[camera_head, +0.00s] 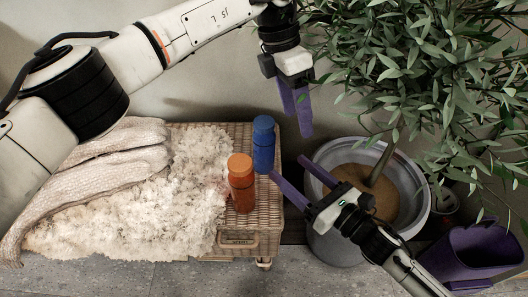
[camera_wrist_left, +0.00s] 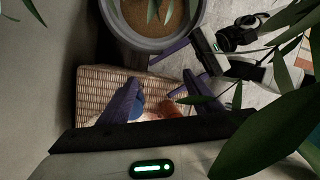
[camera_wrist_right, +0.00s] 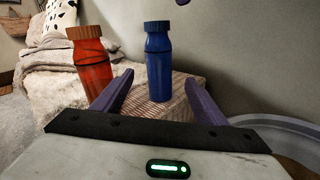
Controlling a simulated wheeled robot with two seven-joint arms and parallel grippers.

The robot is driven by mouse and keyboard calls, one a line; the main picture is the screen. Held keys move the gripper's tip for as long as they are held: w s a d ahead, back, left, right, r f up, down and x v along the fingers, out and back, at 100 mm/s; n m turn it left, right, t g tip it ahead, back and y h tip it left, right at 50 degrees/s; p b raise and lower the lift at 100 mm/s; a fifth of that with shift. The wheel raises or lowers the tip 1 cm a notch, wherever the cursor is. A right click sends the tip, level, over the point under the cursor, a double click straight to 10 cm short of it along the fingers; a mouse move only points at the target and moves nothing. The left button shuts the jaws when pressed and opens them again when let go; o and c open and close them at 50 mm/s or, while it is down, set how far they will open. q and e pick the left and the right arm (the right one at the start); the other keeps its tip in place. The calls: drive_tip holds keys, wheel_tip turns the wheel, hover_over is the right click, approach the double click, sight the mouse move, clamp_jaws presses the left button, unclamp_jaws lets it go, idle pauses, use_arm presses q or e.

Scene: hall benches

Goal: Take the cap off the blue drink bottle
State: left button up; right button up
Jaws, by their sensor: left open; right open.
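The blue drink bottle (camera_head: 263,145) stands upright with its blue cap (camera_head: 263,122) on, at the right end of a wicker bench. In the right wrist view the bottle (camera_wrist_right: 159,70) shows whole, beyond and between the open fingers. My right gripper (camera_head: 288,172) is open and empty, just right of the bottle, its fingers pointing at it. My left gripper (camera_head: 295,115) is open, above and to the right of the bottle, fingers pointing down. In the left wrist view the bottle (camera_wrist_left: 137,107) is mostly hidden behind a purple finger of the left gripper (camera_wrist_left: 165,92).
An orange bottle (camera_head: 241,185) stands close in front of the blue one. The wicker bench (camera_head: 272,215) carries a fluffy cream throw (camera_head: 150,215). A grey pot (camera_head: 420,200) with a leafy plant (camera_head: 430,80) stands at right, its leaves near my left gripper. A purple bin (camera_head: 475,252) stands further right.

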sight(264, 147)
use_arm(q)
drive_tip(key=w+a+r+y, duration=0.1)
drive_tip(key=a, duration=0.1)
drive_tip(key=w+a+r+y, duration=0.1)
drive_tip(key=a, duration=0.1)
drive_tip(key=w+a+r+t, duration=0.1)
drive_tip(key=a, duration=0.1)
drive_tip(key=shift+w+a+r+y, duration=0.2)
drive_tip(key=shift+w+a+y, duration=0.05)
drive_tip(key=shift+w+y, duration=0.15)
drive_tip(key=shift+a+r, duration=0.1)
use_arm(e)
drive_tip(key=w+a+n, duration=0.1)
drive_tip(key=w+a, duration=0.1)
drive_tip(key=w+a+n, duration=0.1)
drive_tip(key=w+a, duration=0.4)
drive_tip(key=w, duration=0.1)
drive_tip(key=shift+w+a+f+n+y, duration=0.2)
drive_tip(key=shift+w+f+n+y, duration=0.1)
drive_tip(key=shift+n+y, duration=0.1)
drive_tip(key=shift+c, duration=0.3)
